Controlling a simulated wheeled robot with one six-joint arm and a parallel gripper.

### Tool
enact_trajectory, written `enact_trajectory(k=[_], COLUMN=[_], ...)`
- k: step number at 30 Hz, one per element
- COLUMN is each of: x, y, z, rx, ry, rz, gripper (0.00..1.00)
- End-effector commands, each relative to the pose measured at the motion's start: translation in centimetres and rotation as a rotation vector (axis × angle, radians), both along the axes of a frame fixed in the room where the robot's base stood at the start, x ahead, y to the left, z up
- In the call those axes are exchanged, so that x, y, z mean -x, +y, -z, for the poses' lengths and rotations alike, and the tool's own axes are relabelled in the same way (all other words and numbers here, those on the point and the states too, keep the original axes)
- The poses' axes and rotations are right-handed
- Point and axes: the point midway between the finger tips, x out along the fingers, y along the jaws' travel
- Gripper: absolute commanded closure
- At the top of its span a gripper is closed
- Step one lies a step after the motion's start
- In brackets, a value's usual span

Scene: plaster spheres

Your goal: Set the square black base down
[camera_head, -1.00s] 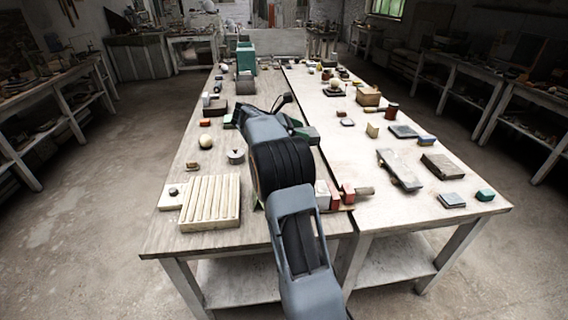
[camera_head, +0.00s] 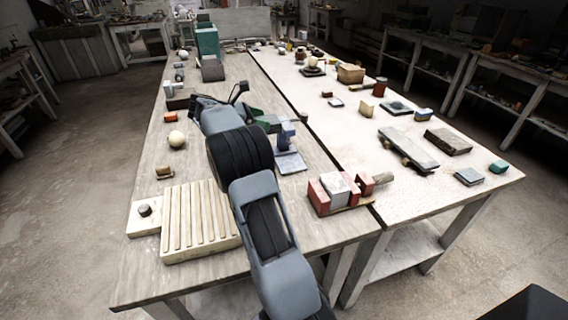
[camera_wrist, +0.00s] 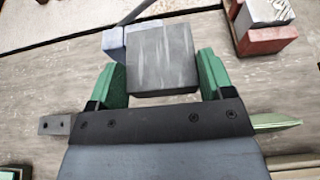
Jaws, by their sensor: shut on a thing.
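The square black base (camera_wrist: 162,58) is a dark grey-black block with a scuffed flat face in the wrist view. My gripper (camera_wrist: 162,78) has its two green fingers on either side of the block, shut on it. In the head view my gripper (camera_head: 264,123) is over the left tabletop, beyond the black joint of my arm. I cannot tell whether the base touches the table.
A blue-grey stand (camera_head: 286,136) is right of my gripper. Red and white blocks (camera_head: 340,187) lie nearer the front. A ribbed cream slab (camera_head: 198,222) and a pale ball (camera_head: 177,139) are to the left. A dark box (camera_head: 181,99) lies behind the ball.

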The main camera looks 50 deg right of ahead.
Motion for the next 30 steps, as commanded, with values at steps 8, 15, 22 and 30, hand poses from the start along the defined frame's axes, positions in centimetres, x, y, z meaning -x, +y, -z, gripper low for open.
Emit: enact_trajectory(k=[8, 15, 22, 30], x=[0.0, 0.0, 1.1, 1.9], y=[0.1, 0.1, -1.9, -3.5], z=[6.0, 12.0, 13.7, 13.8], rx=[-0.002, -0.001, 0.003, 0.002], ry=[0.007, 0.006, -0.001, -0.001], rz=[-0.003, -0.002, 0.003, -0.001], gripper=[0.72, 0.72, 0.72, 0.72])
